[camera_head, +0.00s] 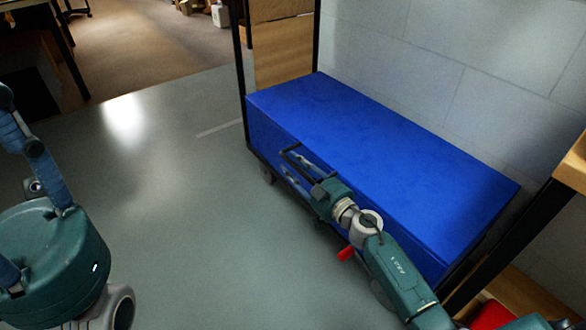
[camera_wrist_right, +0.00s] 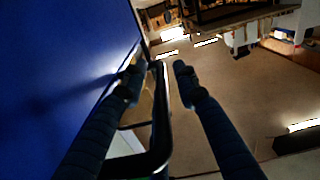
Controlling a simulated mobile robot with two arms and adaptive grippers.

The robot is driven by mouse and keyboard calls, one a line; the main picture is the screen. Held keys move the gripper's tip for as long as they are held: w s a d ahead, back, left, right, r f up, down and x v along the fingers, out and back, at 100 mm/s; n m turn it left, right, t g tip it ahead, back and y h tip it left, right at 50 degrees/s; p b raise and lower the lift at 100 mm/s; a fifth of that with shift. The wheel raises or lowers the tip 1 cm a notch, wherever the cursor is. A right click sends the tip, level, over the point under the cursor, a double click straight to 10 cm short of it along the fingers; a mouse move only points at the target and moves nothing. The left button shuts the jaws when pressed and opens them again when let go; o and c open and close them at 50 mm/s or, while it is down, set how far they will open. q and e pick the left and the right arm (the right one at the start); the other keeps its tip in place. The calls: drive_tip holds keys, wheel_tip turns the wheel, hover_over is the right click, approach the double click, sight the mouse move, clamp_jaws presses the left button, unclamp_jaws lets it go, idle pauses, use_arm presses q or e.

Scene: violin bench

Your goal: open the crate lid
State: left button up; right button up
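The blue crate (camera_head: 265,150) stands on wheels against the wall in the head view. Its flat blue lid (camera_head: 390,150) lies level and closed on top. My right gripper (camera_head: 298,170) is at the crate's front side, near the lid's front edge. In the right wrist view, its two fingers (camera_wrist_right: 158,78) are apart. A black bar handle (camera_wrist_right: 161,125) runs between them, and I see no firm contact on both sides. The blue crate surface (camera_wrist_right: 60,60) fills the left of that view. My left arm is at the left of the head view, but its gripper is not visible.
A grey wall (camera_head: 480,60) stands right behind the crate. A dark upright post (camera_head: 241,60) is by its far left end. A wooden-topped bench (camera_head: 575,165) is at the right. A small red part (camera_head: 346,253) shows below my right wrist. The grey floor (camera_head: 180,180) in front is clear.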

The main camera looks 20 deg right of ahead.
drive_tip(key=shift+w+a, duration=0.2)
drive_tip(key=shift+w, duration=0.25)
drive_tip(key=shift+c, duration=0.2)
clamp_jaws()
